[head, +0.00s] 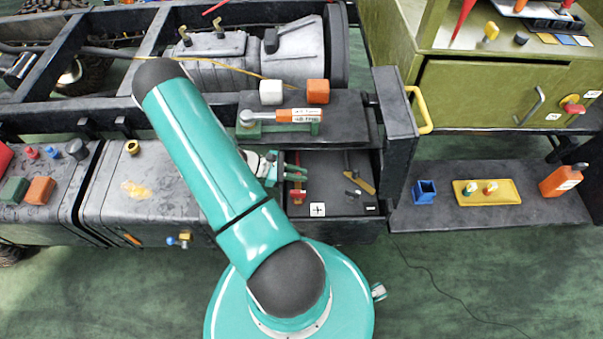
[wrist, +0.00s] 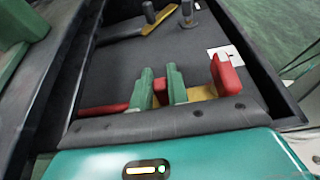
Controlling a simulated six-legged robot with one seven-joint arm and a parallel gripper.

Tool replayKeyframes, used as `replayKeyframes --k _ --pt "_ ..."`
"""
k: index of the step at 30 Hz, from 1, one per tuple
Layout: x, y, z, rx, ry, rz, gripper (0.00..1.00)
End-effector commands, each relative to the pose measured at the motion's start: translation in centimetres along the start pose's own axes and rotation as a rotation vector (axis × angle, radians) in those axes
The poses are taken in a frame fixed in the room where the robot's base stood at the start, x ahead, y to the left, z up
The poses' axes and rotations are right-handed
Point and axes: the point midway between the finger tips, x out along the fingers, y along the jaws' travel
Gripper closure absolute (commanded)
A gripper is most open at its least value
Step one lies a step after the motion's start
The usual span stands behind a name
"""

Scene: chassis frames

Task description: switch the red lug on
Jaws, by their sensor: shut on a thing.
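A bar with a red stretch (wrist: 103,108) and a yellow stretch (wrist: 203,93) lies in a dark open tray. An upright red lug (wrist: 229,75) stands at its right end in the wrist view; in the head view the red lug (head: 298,195) is at the near end. My gripper (wrist: 162,88) has its green fingers low over the bar, to the left of the upright lug and apart from it. The fingers are close together around a part of the bar; the grip itself is partly hidden. In the head view my gripper (head: 294,172) reaches in from the left.
A yellow lever with a dark knob (head: 355,180) lies in the same tray, to the right. A white marked tag (head: 317,209) sits near the tray's front edge. Above are an orange-handled tool (head: 298,115), a white cube (head: 271,92) and an orange cube (head: 318,91).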

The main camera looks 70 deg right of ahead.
Motion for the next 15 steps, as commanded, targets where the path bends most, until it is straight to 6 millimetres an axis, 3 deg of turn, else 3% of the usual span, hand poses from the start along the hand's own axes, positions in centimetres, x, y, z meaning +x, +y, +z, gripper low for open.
replayKeyframes --k 11,12,15 --pt "-0.40 0.10 -0.15 0.001 0.002 0.005 1.00" --pt "-0.40 0.10 -0.15 0.001 0.003 0.005 0.80" --pt "-0.37 0.09 -0.15 0.001 0.002 0.004 0.62"
